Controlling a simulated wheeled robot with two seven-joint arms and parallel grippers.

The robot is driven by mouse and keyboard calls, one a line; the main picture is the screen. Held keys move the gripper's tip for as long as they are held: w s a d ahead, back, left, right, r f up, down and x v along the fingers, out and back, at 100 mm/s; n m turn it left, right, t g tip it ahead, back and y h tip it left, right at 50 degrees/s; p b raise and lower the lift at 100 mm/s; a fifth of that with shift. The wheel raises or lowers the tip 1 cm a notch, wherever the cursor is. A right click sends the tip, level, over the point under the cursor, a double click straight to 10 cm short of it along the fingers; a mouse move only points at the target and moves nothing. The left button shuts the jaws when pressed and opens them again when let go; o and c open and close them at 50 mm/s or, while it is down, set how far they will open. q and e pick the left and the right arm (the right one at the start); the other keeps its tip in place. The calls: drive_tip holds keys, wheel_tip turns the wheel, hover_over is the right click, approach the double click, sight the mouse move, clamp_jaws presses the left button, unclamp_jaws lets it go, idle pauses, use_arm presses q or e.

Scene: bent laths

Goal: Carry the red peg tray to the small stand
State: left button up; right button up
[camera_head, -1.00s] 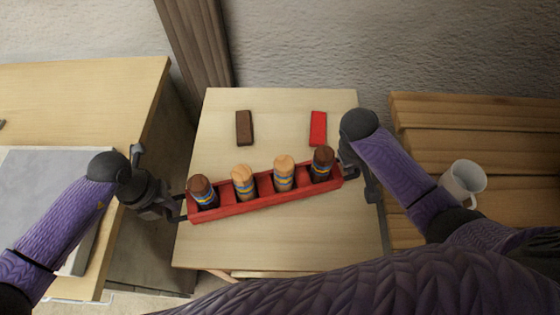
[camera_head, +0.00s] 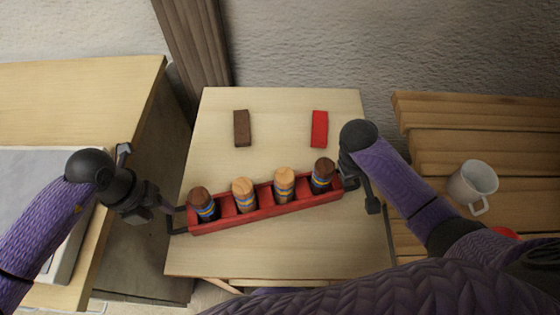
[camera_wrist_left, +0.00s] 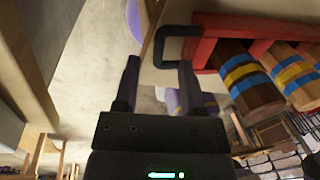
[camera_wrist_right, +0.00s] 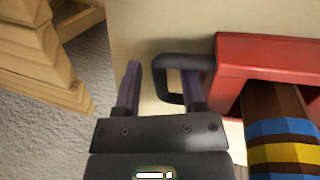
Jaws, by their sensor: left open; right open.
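The red peg tray (camera_head: 265,211) appears to rest on the light wooden small stand (camera_head: 270,250), slightly slanted, its right end farther back. It holds several upright brown and tan pegs with blue and yellow bands. My left gripper (camera_head: 166,212) is open at the tray's left end; in the left wrist view the black handle (camera_wrist_left: 163,44) is just beyond its fingertips (camera_wrist_left: 158,72). My right gripper (camera_head: 358,186) is open at the right end; in the right wrist view the black handle (camera_wrist_right: 162,82) lies between its fingers (camera_wrist_right: 160,82). The arm partly hides that handle in the head view.
A brown block (camera_head: 242,129) and a red block (camera_head: 319,129) lie at the back of the stand. A wooden table (camera_head: 90,95) stands at left with a grey panel. A slatted wooden bench (camera_head: 440,110) at right carries a white mug (camera_head: 476,178) and a partly hidden red thing.

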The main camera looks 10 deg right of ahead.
drive_tip(key=shift+r, duration=0.25)
use_arm(q)
wheel_tip(320, 180, up, 8)
drive_tip(key=a, duration=0.1)
drive_tip(key=shift+a+f, duration=0.15)
use_arm(e)
drive_tip(key=v, duration=1.1)
drive_tip(key=shift+r, duration=0.25)
